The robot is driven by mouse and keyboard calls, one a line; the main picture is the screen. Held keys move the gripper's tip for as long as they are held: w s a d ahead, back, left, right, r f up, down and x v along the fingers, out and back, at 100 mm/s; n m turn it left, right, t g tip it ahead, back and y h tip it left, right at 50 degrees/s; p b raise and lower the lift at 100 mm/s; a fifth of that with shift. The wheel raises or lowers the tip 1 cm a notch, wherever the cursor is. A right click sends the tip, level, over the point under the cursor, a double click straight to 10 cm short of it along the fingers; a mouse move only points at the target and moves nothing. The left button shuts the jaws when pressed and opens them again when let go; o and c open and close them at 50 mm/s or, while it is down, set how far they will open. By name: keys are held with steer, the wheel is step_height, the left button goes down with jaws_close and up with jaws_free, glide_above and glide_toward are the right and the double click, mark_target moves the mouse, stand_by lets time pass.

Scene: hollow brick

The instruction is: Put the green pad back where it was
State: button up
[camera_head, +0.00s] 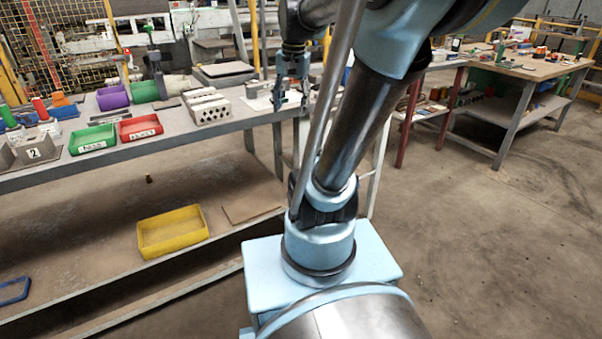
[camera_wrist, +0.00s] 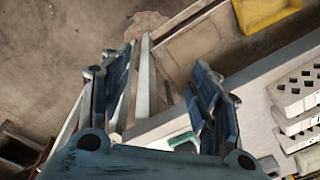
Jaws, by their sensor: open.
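My gripper (camera_head: 291,99) is open above the right end of the grey bench (camera_head: 240,115), just right of a stack of hollow bricks (camera_head: 207,108). In the wrist view its two blue fingers (camera_wrist: 156,78) are spread apart with nothing seen held between them. A small green piece (camera_wrist: 183,140), which may be the green pad, shows on the bench beside the right finger and is partly hidden. I cannot make out the pad in the head view. The hollow bricks also show at the right of the wrist view (camera_wrist: 296,92).
Left of the bricks are a red tray (camera_head: 140,128), a green tray (camera_head: 92,140) and a purple bin (camera_head: 112,98). A yellow tray (camera_head: 172,233) sits on the lower shelf. A second table (camera_head: 540,66) with tools stands at the right. The floor between is clear.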

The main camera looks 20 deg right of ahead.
steer(key=s+f+n+t, duration=0.1)
steer(key=s+f+n, duration=0.5)
steer(key=s+f, duration=0.7)
step_height(320, 180, down, 3)
steer(key=shift+f, duration=0.2)
steer(key=shift+w+f, duration=0.2)
steer(key=shift+w, duration=0.25)
